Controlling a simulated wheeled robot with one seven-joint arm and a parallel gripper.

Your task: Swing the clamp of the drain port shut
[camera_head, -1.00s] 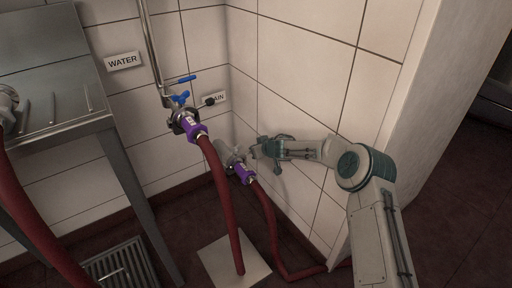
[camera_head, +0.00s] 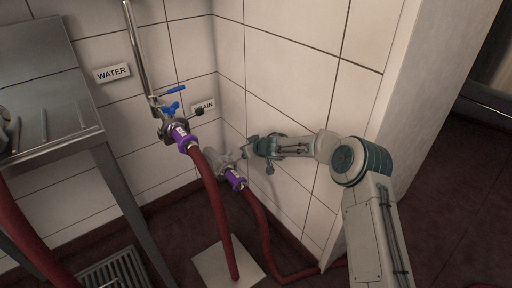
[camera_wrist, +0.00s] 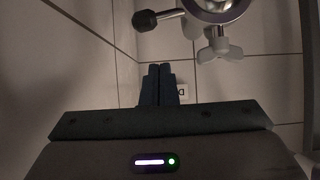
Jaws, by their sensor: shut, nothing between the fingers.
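I cannot tell whether the clamp is open or shut. My gripper (camera_head: 246,153) is just right of the port, above the coupling. In the wrist view its fingers (camera_wrist: 158,72) are together and empty, below and left of the wing nut, apart from it.
A dark knob on a rod (camera_wrist: 147,20) is left of the fitting in the wrist view. The water port with blue handles (camera_head: 172,107) and a thick red hose (camera_head: 214,205) stand to the left. The tiled side wall (camera_head: 290,85) is close behind my arm.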

